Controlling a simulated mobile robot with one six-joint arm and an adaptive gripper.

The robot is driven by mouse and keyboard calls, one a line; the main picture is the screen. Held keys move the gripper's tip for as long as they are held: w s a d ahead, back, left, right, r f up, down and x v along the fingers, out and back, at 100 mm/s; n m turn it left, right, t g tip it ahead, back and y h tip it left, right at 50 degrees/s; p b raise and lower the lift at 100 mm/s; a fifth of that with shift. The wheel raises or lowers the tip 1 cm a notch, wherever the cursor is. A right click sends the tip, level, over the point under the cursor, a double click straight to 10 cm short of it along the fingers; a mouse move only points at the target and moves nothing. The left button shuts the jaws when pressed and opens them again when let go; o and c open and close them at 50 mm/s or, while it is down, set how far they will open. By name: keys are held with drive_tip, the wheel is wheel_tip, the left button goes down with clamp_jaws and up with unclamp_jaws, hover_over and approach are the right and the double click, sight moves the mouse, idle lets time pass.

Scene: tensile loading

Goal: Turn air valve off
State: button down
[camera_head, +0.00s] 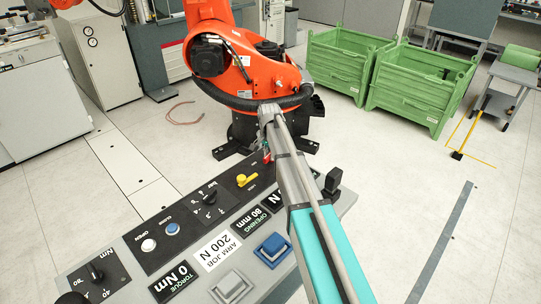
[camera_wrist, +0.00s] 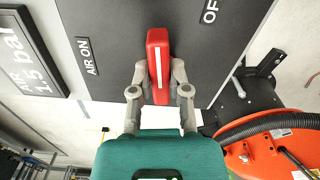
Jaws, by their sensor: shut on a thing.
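The red air valve handle (camera_wrist: 158,48) with a white stripe stands on a dark panel (camera_wrist: 120,45) in the wrist view. Its long side runs nearly up and down the picture, between the "AIR ON" label (camera_wrist: 87,57) on the left and the partly cut-off "OFF" label (camera_wrist: 210,11) at upper right. My gripper (camera_wrist: 161,78) is shut on the handle, with one finger against each side. In the head view my gripper (camera_head: 267,138) is at the console's far edge, and only a sliver of red handle (camera_head: 267,157) shows; the arm hides the rest.
The console (camera_head: 215,225) carries a yellow knob (camera_head: 246,180), a blue button (camera_head: 272,247), a white button (camera_head: 148,245) and several displays. A black knob (camera_head: 333,180) stands right of my arm. An orange robot (camera_head: 250,75) stands behind. Green crates (camera_head: 340,65) are at back right.

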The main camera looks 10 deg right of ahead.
drive_tip(key=shift+w+a+m, duration=0.1)
drive_tip(key=shift+w+m, duration=0.05)
drive_tip(key=shift+m, duration=0.85)
drive_tip(key=c, duration=0.6)
unclamp_jaws()
